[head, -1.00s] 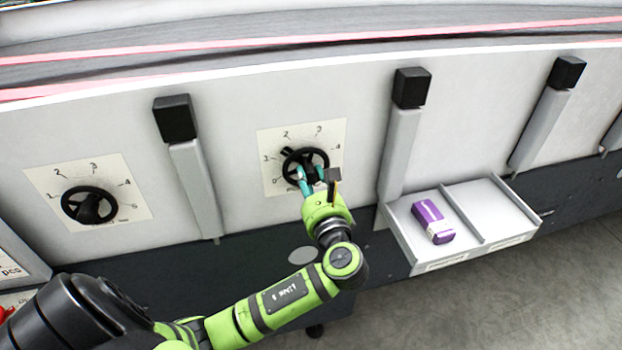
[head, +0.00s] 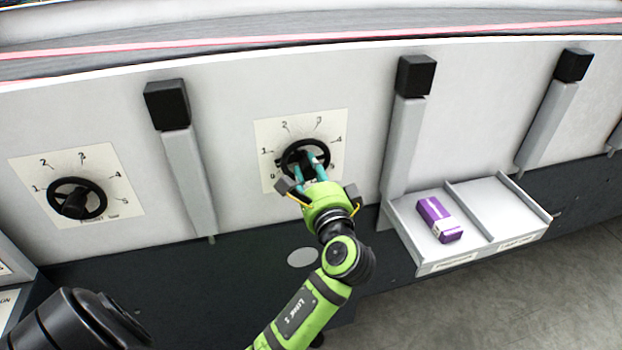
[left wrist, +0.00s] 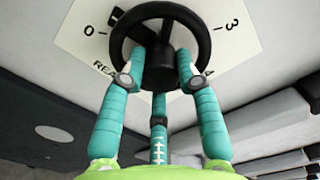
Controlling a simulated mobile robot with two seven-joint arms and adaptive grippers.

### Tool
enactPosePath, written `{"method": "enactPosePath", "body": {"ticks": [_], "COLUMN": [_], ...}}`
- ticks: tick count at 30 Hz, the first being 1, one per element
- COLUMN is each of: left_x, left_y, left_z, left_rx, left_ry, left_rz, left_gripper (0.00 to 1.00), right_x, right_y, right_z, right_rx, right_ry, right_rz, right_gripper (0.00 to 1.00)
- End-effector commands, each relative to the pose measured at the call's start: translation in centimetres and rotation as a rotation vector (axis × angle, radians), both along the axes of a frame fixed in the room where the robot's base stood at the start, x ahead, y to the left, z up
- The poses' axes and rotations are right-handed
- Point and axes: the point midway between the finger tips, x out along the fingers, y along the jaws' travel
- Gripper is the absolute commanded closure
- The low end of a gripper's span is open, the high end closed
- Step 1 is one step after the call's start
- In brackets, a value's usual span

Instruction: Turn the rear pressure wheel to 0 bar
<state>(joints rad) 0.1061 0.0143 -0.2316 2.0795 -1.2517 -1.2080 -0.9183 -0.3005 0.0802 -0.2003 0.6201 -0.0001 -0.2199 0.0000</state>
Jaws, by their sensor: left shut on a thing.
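The rear pressure wheel (head: 290,170) is a black handwheel on a white dial plate (head: 335,122) marked with numbers from 0 up. It also shows in the left wrist view (left wrist: 203,38), with the 0 and part of the word "REAR" on its plate. A black pointer block (left wrist: 118,16) sticks out at the rim on the side of the 0; its exact reading is hard to tell. My left gripper (head: 313,162) has its teal fingers inside the wheel, shut around the hub and spokes. The palm hides the plate's lower part. My right gripper is not in view.
A second black wheel (head: 76,200) on a similar plate is at the left. Grey posts with black caps (head: 167,104) (head: 416,76) stand either side of the rear dial. A grey tray (head: 497,212) with a purple box (head: 439,219) juts out at the right.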

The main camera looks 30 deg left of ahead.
Motion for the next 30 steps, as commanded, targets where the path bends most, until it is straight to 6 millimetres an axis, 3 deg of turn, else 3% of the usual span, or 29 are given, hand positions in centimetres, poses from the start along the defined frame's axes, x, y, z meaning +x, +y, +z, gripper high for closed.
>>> {"method": "enactPosePath", "body": {"ticks": [12,30], "left_x": [0.0,0.0], "left_y": [0.1,0.0], "left_z": [-0.1,0.2], "left_rx": [-0.202,-0.281], "left_ry": [-0.242,-0.334], "left_rz": [0.001,0.0], "left_gripper": [1.0,1.0], "right_x": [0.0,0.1], "right_y": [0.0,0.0], "right_z": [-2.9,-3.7], "right_rx": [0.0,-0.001], "right_ry": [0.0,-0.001], "right_rz": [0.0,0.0], "right_gripper": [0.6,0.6]}}
